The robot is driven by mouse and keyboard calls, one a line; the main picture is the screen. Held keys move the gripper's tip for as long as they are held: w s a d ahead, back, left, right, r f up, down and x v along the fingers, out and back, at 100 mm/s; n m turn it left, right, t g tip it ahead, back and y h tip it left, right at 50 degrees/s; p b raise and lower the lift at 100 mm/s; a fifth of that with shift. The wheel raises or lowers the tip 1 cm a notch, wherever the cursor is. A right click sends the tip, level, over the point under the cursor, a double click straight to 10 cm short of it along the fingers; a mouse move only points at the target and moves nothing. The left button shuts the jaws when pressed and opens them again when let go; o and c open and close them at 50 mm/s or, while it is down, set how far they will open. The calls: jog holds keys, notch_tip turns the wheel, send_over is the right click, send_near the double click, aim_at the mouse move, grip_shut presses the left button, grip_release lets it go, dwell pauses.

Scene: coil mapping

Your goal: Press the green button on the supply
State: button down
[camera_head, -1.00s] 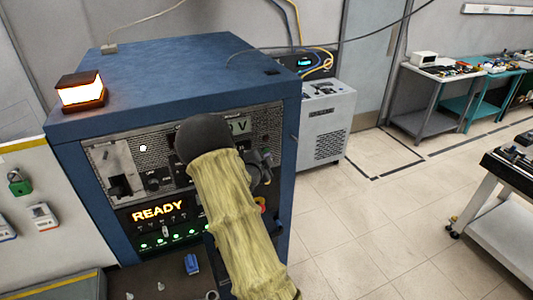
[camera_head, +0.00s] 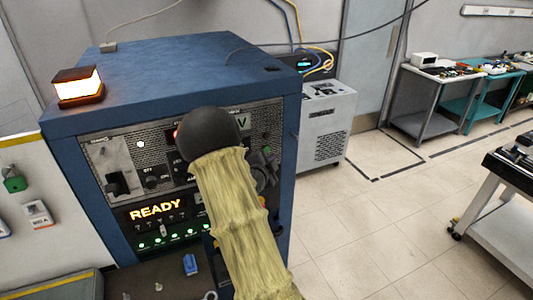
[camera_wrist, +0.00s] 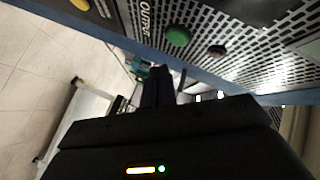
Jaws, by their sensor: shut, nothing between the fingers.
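The blue supply cabinet (camera_head: 190,60) stands in front of me, with an amber READY display (camera_head: 155,209) on its front panel. In the wrist view the round green button (camera_wrist: 177,36) sits on the perforated metal panel (camera_wrist: 235,42), right of the OUTPUT lettering. My gripper (camera_wrist: 162,72) is shut and empty, its dark fingertips just below the button in that picture. A gap shows between them, and I see no contact. In the head view my sleeved arm covers part of the panel, and the fingertips and green button cannot be made out clearly.
A small dark red knob (camera_wrist: 217,51) sits right of the green button, and a yellow part (camera_wrist: 80,4) is at the upper left. A lit amber lamp (camera_head: 79,87) stands on the cabinet top. A grey unit (camera_head: 327,120) stands behind right.

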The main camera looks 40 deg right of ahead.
jog(key=s, duration=0.1)
jog(key=s+b, duration=0.1)
jog(key=shift+s+a, duration=0.35)
dwell(0.6)
jog(key=s+a+f+n+g+y, duration=0.1)
jog(key=s+a+n+y, duration=0.3)
jog(key=a, duration=0.5)
jog(key=s+a+f+n+y, duration=0.1)
jog(key=a+n+y, duration=0.3)
jog(key=a+n, duration=0.4)
jog(key=s+a+f+n+g+y, duration=0.1)
jog(key=s+a+n+y, duration=0.25)
jog(key=a, duration=0.65)
jog(key=s+a+n+g+y, duration=0.1)
jog(key=s+a+n+g, duration=0.2)
jog(key=s, duration=0.7)
jog(key=a+n, duration=0.2)
jog(key=n, duration=0.2)
jog(key=shift+r+n+g, duration=0.2)
jog(key=shift+n+g, duration=0.1)
jog(key=shift+n, duration=0.05)
jog(key=c, duration=2.1)
grip_release()
jog(key=shift+y, duration=0.25)
